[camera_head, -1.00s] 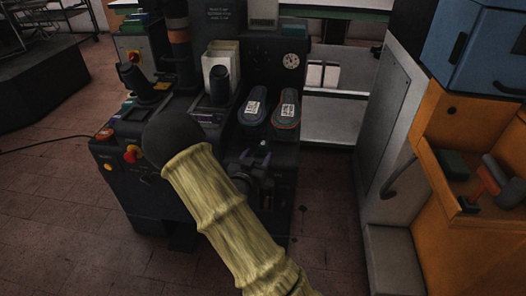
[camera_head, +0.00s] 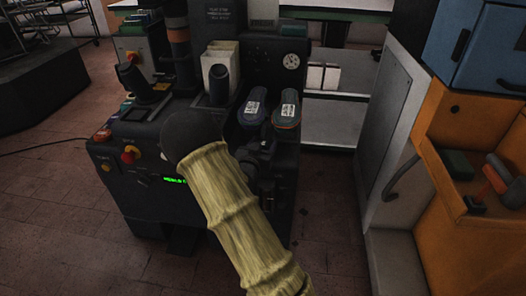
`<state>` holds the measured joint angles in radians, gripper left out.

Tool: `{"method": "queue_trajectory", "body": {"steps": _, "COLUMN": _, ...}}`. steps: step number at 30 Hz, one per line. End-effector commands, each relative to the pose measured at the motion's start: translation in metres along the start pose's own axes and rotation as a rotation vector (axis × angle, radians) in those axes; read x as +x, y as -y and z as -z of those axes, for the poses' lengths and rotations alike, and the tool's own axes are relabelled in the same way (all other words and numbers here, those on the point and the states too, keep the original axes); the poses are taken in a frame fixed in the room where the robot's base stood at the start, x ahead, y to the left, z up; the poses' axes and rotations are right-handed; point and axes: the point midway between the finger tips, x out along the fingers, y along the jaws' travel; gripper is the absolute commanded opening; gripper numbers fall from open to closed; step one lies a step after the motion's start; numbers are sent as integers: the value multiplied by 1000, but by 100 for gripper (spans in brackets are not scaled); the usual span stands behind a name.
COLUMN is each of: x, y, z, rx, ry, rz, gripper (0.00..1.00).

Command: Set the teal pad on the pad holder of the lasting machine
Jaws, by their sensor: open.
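My arm in its yellow sleeve rises from the bottom to a dark elbow in front of the lasting machine (camera_head: 125,180). My gripper (camera_head: 262,160) is a dark shape beside the sleeve, below the two shoes, low over the machine's front. It is open; its fingertips are hard to make out against the dark machine. I cannot pick out the teal pad for sure; a dark green block (camera_head: 457,163) lies in the orange cabinet's recess at right. The pad holder cannot be told apart; my arm covers part of the machine's front.
Two shoes (camera_head: 253,107) (camera_head: 286,109) rest on the machine, right of a dark post (camera_head: 218,86). The orange cabinet (camera_head: 440,235) carries a blue box (camera_head: 475,50) and holds a red-handled tool (camera_head: 496,180). Open floor (camera_head: 330,225) lies between machine and cabinet.

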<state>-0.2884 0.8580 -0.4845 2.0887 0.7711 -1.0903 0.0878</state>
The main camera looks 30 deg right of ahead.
Motion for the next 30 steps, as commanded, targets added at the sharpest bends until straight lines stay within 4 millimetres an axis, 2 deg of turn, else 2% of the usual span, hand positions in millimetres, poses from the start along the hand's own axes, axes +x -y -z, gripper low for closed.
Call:
{"method": "queue_trajectory", "body": {"steps": 13, "x": -1, "y": 0, "z": 0, "rx": 0, "ry": 0, "rz": 1, "gripper": 55}}
{"method": "queue_trajectory", "body": {"steps": 14, "x": -1, "y": 0, "z": 0, "rx": 0, "ry": 0, "rz": 1, "gripper": 53}}
{"method": "queue_trajectory", "body": {"steps": 21, "x": -1, "y": 0, "z": 0, "rx": 0, "ry": 0, "rz": 1, "gripper": 6}}
{"method": "queue_trajectory", "body": {"steps": 24, "x": -1, "y": 0, "z": 0, "rx": 0, "ry": 0, "rz": 1, "gripper": 0}}
{"method": "queue_trajectory", "body": {"steps": 30, "x": -1, "y": 0, "z": 1, "rx": 0, "ry": 0, "rz": 1, "gripper": 0}}
